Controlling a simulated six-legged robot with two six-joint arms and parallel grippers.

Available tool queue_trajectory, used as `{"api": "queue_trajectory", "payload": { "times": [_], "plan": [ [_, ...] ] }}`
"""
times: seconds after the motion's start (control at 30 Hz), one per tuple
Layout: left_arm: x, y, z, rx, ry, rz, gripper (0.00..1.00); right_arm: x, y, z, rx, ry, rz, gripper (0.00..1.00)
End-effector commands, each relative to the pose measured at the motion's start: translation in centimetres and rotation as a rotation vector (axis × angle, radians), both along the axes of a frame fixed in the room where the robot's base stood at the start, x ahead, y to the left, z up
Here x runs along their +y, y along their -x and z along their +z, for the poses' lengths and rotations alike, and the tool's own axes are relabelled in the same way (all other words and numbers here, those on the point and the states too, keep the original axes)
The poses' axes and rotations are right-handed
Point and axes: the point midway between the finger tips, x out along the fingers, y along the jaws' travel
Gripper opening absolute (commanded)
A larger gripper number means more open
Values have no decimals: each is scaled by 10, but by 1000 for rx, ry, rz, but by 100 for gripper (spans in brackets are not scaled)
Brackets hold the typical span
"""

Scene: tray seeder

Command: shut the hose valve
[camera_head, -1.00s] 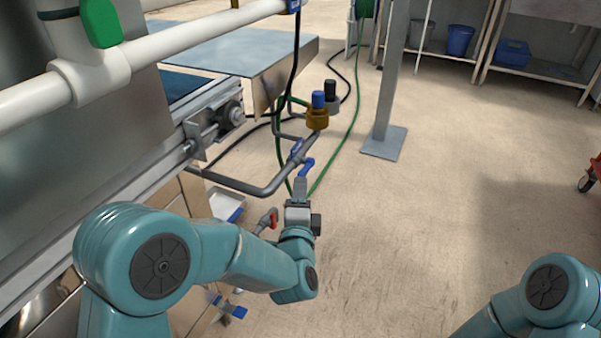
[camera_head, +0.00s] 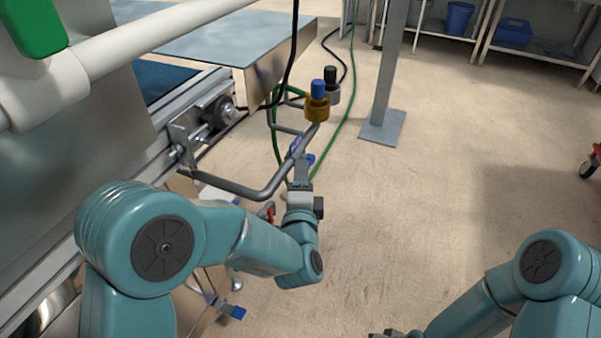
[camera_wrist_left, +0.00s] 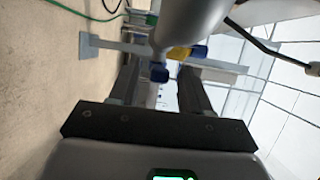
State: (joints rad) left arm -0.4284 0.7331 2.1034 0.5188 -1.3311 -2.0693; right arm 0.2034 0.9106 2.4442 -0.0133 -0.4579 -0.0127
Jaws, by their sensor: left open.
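The hose valve's blue handle (camera_head: 309,158) shows on the grey pipe (camera_head: 262,192), just beyond my left gripper (camera_head: 301,167). The gripper's fingers partly hide it in the head view. In the left wrist view, my left gripper (camera_wrist_left: 160,88) is open, and a blue handle end (camera_wrist_left: 159,73) shows between or just beyond its two fingers. Whether the fingers touch it, I cannot tell. My right gripper (camera_head: 386,333) shows only as a dark sliver at the bottom edge of the head view, so its jaws cannot be made out.
A brass fitting with a blue cap (camera_head: 318,102) stands on the pipe. A red-handled valve (camera_head: 267,212) is left of my left wrist. A green hose (camera_head: 340,125) runs along the floor behind. A grey post (camera_head: 387,85) stands right; the floor before it is clear.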

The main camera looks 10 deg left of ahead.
Motion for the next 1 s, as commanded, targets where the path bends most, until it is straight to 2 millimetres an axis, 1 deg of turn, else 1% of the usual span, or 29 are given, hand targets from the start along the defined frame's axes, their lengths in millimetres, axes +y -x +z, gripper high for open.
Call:
{"api": "queue_trajectory", "payload": {
  "times": [0.33, 0.37, 0.4, 0.47, 0.5, 0.6, 0.77, 1.0],
  "plan": [
    [-1, 3, 0, 0, 0, 0, 48, 0, 0, 0, 0, 0, 0, 48],
    [-1, 3, 0, 0, 0, 0, 38, 0, 0, 0, 0, 0, 0, 48],
    [-1, 3, 0, 0, 0, 0, 25, 0, 0, 0, 0, 0, 0, 48],
    [-1, 2, 0, 0, 0, 0, 5, 0, 0, 0, 0, 0, 0, 48],
    [-1, 2, 0, 0, 0, 0, 0, 0, 0, 0, 0, 0, 0, 48],
    [0, -1, 0, -1, 0, 0, 0, 0, 0, 0, 0, 0, 0, 48],
    [0, -1, -2, -16, 4, -1, 0, 0, 0, 0, 0, 0, 0, 48],
    [0, -2, -11, -117, 37, 0, 0, 0, 0, 0, 1, 0, 0, 48]
  ]
}}
